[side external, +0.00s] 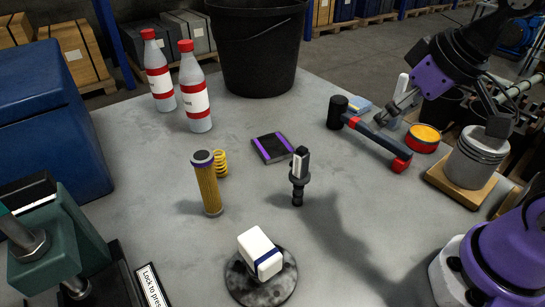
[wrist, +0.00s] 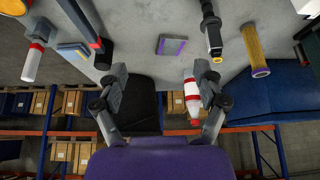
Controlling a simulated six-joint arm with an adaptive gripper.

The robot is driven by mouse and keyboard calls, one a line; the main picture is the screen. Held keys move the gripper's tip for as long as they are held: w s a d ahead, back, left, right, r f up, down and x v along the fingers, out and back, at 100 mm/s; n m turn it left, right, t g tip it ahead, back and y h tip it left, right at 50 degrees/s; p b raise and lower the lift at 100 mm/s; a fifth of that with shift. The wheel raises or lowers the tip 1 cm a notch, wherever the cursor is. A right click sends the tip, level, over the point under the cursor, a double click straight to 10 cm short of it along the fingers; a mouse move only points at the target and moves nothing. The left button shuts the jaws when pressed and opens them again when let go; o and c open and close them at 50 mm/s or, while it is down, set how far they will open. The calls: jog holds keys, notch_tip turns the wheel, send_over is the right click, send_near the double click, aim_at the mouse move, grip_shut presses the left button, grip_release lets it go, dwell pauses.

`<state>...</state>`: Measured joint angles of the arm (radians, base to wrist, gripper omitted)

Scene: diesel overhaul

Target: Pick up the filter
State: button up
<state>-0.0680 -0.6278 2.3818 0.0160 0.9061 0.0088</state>
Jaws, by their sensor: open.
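The filter (side external: 207,183) is a yellow ribbed cylinder with a dark purple-rimmed top. It stands upright on the grey table, left of centre in the side view. In the wrist view the filter (wrist: 255,50) shows at the upper right, to the right of the fingers. My gripper (side external: 447,112) is at the upper right of the side view, above the table and well apart from the filter. In the wrist view my gripper (wrist: 160,78) has its two fingers spread wide with nothing between them held.
A yellow spring (side external: 221,163) stands just beside the filter. A black injector-like part (side external: 298,178), a purple-edged block (side external: 272,148) and a hammer (side external: 372,137) lie between filter and gripper. Two bottles (side external: 194,92), a black bucket (side external: 255,50) and a piston (side external: 476,158) stand around.

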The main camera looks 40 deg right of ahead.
jog(key=w+a+r+n, duration=0.1)
jog(key=w+a+r, duration=0.1)
jog(key=w+a, duration=0.35)
jog(key=n+g+y, duration=0.2)
jog(key=n, duration=0.1)
send_over(205, 156)
jog(key=s+d, duration=0.1)
jog(key=s, duration=0.1)
notch_tip(205, 156, down, 4)
jog(key=x, duration=0.4)
jog(key=shift+w+f, duration=0.1)
jog(key=shift+f, duration=0.1)
jog(key=x, duration=0.5)
jog(key=shift+d+f, duration=0.1)
jog(key=shift+f, duration=0.1)
grip_shut()
